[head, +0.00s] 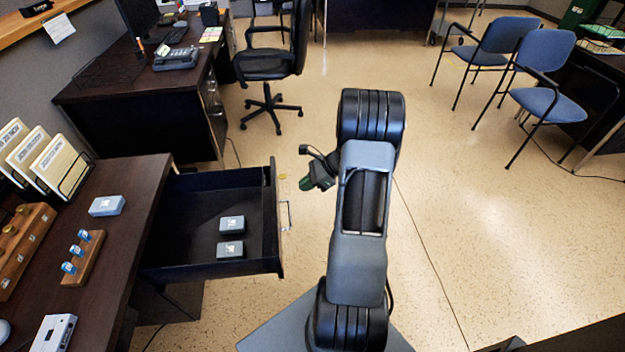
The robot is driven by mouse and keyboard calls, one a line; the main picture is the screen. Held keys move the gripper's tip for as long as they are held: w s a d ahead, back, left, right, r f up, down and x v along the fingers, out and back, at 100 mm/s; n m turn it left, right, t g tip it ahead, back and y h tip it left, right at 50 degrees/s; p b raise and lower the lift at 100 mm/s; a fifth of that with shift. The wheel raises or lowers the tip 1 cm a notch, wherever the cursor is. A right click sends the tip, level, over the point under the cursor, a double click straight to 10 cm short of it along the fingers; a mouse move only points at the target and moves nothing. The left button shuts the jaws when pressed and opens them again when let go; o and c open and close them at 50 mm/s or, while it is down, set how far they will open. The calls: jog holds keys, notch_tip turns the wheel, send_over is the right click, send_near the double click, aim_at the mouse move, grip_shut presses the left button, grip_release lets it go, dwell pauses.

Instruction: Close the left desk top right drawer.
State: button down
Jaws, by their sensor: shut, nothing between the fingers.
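The dark drawer (275,225) of the near-left desk stands pulled well out to the right in the head view. Its front panel faces right, with a metal handle (288,214) on the outside. Two small grey boxes (231,224) (230,250) lie inside it. My gripper (305,184) shows small beside my arm, to the right of the drawer front's far end. It is shut and holds nothing. It appears apart from the drawer, though the exact gap is hard to tell, and my arm partly hides it.
The near-left desk top (120,225) carries a grey box (107,205), a file rack (62,170) and wooden stamp holders. Behind it are another desk (100,90) and a black office chair (270,65). Blue chairs (545,75) stand at far right. The floor between is open.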

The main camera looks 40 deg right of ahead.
jog(key=w+a+f, duration=0.2)
jog(key=a, duration=0.3)
jog(key=shift+w+f, duration=0.4)
jog(key=shift+w+a, duration=0.35)
jog(key=shift+a, duration=0.25)
jog(key=shift+a, duration=0.1)
